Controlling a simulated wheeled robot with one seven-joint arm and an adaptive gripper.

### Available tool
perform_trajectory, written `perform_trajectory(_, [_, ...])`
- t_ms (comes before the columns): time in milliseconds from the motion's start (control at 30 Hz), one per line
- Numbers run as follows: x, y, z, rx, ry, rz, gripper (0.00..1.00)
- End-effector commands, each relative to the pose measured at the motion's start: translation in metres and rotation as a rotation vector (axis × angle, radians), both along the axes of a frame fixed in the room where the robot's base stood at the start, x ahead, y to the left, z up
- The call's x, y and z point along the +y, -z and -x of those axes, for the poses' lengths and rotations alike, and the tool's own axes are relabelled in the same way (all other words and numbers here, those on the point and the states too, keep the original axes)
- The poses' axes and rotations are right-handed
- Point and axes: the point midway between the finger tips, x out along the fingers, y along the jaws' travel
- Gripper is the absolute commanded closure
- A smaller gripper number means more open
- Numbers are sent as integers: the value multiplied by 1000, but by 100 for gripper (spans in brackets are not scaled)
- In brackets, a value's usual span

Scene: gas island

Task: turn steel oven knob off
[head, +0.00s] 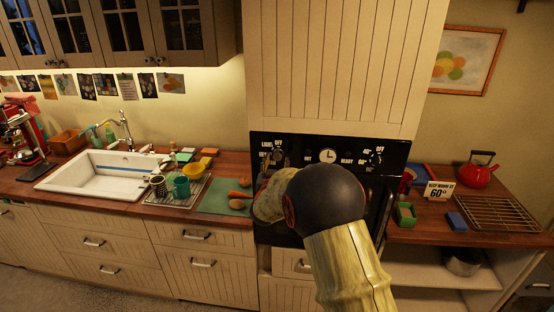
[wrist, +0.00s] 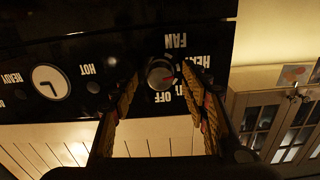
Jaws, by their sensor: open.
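The steel oven knob (wrist: 159,73) is round and silvery, on the glossy black oven panel (head: 310,150). In the wrist view, which shows the panel upside down, a small red mark shows near its lower right edge. The labels FAN, HEAT and OFF stand around it, partly covered by a finger. My gripper (wrist: 161,76) is open, with one finger on each side of the knob. I cannot tell whether either finger touches it. In the head view the knob shows at the panel's left (head: 277,158), and my arm hides most of the gripper.
A second knob (head: 376,160) and a white clock (head: 327,156) are on the same panel. A card reading 60° (head: 438,191), a red kettle (head: 480,170) and a wire rack (head: 497,213) stand on the right counter. A green board (head: 220,197) lies to the left.

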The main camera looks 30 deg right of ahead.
Motion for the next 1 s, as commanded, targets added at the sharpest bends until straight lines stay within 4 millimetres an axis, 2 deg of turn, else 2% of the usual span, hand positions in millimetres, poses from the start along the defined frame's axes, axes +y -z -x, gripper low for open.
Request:
perform_trajectory(200, [-10,0,-15,0,-1,0,55])
perform_trajectory(500, [-11,0,-17,1,-2,-1,55])
perform_trajectory(1000, [-10,0,-17,1,-2,-1,84])
